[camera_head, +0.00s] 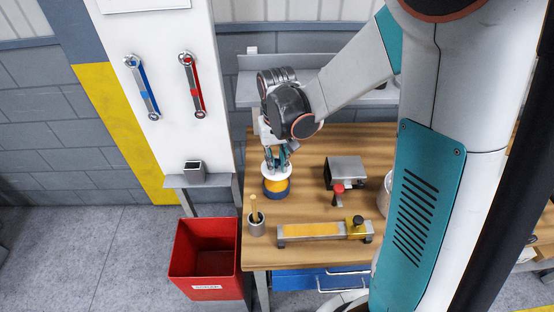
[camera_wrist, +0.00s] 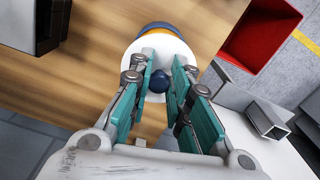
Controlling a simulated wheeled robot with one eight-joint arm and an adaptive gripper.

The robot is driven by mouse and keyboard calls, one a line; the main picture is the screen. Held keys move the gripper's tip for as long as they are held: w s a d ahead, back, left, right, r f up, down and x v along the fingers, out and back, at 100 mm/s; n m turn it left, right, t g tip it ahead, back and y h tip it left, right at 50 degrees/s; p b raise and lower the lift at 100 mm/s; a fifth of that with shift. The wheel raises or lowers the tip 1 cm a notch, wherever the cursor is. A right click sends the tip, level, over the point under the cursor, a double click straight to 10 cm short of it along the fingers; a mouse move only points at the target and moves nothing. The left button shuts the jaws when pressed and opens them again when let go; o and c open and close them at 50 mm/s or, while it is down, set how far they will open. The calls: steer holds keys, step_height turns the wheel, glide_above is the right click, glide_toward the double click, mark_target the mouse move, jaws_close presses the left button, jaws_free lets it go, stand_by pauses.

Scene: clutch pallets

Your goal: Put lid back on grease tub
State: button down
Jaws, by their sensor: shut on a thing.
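The grease tub (camera_head: 276,187) stands upright on the wooden bench, with an orange-yellow band and a blue base. The white lid (camera_head: 270,171) is directly over the tub and looks level; I cannot tell if it rests on the rim or sits slightly above it. My gripper (camera_head: 277,158) points down and is shut on the lid's dark knob. In the wrist view, the knob (camera_wrist: 159,82) is between the fingertips, with the white lid (camera_wrist: 167,48) around it. The tub's blue and orange side (camera_wrist: 157,27) shows beyond the lid; its inside is hidden.
A grey cup with a wooden-handled tool (camera_head: 256,228) stands in front of the tub. A metal fixture with a yellow strip (camera_head: 312,231) lies right of it. A grey block (camera_head: 346,171) with a red knob stands to the right. A red bin (camera_head: 206,260) is off the bench's left edge.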

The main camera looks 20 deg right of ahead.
mark_target(277, 169)
steer(key=shift+f+b, duration=2)
steer(key=shift+f, duration=0.8)
steer(key=shift+f+b, duration=0.15)
steer(key=shift+b, duration=0.35)
stand_by(0.5)
steer(key=c, duration=0.9)
jaws_free()
steer(key=shift+c, duration=0.2)
steer(key=shift+r+p, duration=2.5)
steer(key=shift+r, duration=1.05)
